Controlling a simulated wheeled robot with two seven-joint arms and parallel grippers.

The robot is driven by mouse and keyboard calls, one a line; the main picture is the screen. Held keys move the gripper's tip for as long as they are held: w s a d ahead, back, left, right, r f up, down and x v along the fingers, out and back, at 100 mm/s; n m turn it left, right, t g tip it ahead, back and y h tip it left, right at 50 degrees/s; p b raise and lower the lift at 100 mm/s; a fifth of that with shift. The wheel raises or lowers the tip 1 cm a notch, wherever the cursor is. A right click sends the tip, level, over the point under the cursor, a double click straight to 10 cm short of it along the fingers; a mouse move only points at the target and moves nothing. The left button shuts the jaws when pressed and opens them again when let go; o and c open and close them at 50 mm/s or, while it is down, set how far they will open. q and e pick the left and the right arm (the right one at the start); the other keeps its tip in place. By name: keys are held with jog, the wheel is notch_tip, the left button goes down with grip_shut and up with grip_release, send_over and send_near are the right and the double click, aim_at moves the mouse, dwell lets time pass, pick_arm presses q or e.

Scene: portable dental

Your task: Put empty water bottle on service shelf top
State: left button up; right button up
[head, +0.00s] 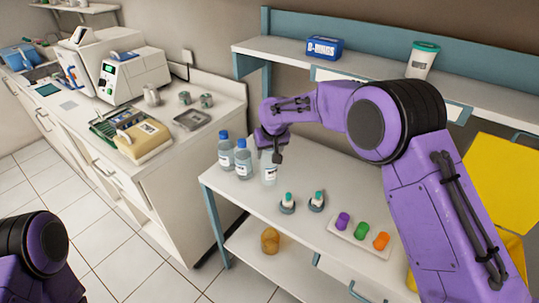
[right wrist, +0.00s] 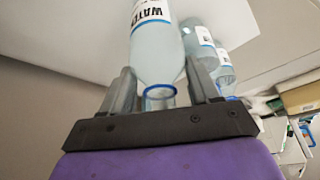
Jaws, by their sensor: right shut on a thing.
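The empty water bottle (head: 269,173) is clear with a white label and stands upright at the back left of the service table. My right gripper (head: 272,150) comes down on it from above and is shut on its neck. In the right wrist view the bottle (right wrist: 157,48) lies between the two fingers of the gripper (right wrist: 160,80), with a blue ring at its neck. The service shelf top (head: 375,72) is the raised white shelf behind. It holds a blue box (head: 323,48) and a white tub with a green lid (head: 422,62). My left gripper is out of view.
Two blue-capped bottles (head: 243,158) (head: 225,150) stand close beside the held one. Two small vials (head: 287,202) (head: 317,200) and a tray with coloured pieces (head: 362,236) are in front. The shelf has bare room between box and tub.

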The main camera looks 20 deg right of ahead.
jog(key=f+p, duration=0.2)
jog(key=f, duration=0.1)
jog(key=shift+w+d, duration=0.15)
jog(key=shift+w, duration=0.05)
jog(key=shift+w+f, duration=0.1)
jog(key=shift+f, duration=0.45)
jog(key=o, duration=1.3)
jog(key=shift+o, duration=0.2)
jog(key=b+v, duration=0.2)
jog(key=v, duration=1)
